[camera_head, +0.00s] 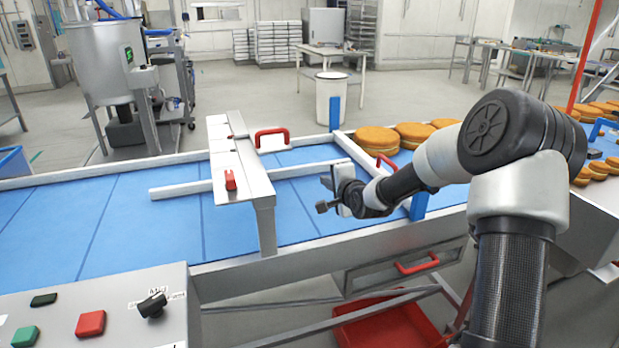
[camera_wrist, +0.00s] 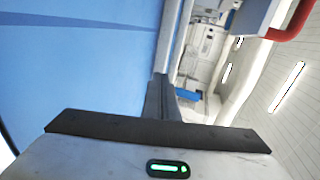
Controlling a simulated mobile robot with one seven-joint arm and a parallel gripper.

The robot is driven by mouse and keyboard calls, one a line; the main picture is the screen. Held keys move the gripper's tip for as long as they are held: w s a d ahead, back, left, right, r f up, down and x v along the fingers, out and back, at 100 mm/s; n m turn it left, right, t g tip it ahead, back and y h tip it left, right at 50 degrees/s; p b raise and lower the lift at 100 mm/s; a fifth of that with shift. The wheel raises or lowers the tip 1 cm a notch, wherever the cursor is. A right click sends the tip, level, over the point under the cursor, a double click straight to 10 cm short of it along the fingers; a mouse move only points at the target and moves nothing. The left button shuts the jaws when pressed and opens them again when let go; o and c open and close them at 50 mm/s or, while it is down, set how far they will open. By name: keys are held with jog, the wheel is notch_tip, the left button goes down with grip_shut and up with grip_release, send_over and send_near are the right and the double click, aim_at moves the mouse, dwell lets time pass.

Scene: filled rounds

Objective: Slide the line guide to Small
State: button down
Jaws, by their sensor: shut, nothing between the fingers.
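The line guide (camera_head: 190,188) appears to be the long white bar lying lengthwise above the blue belt. It passes under a white bridge plate (camera_head: 247,170) that spans the belt. A red pointer or clamp (camera_head: 230,180) sits on the plate. Any size marks, including Small, are too small to read. My gripper (camera_head: 324,195) is shut and empty above the belt, right of the bridge and near the bar's right part. I cannot tell whether it touches the bar. In the wrist view, the dark fingers (camera_wrist: 160,98) are together beside the blue belt.
Filled rounds (camera_head: 377,139) lie behind a white gate bar with blue posts (camera_head: 335,112) at the right. Red handles (camera_head: 272,133) stand nearby. A control panel (camera_head: 125,308) with buttons and a knob is at front left. The belt (camera_head: 130,222) left of the bridge is clear.

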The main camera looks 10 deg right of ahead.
aim_at(308, 168)
jog(key=shift+w+f, duration=0.3)
jog(key=shift+w, duration=0.3)
jog(key=x, duration=0.4)
jog(key=b+x, duration=0.1)
jog(key=x, duration=0.3)
jog(key=r+x, duration=0.1)
jog(key=x, duration=0.3)
jog(key=shift+w, duration=0.35)
jog(key=shift+w+a, duration=0.1)
jog(key=shift+w, duration=0.15)
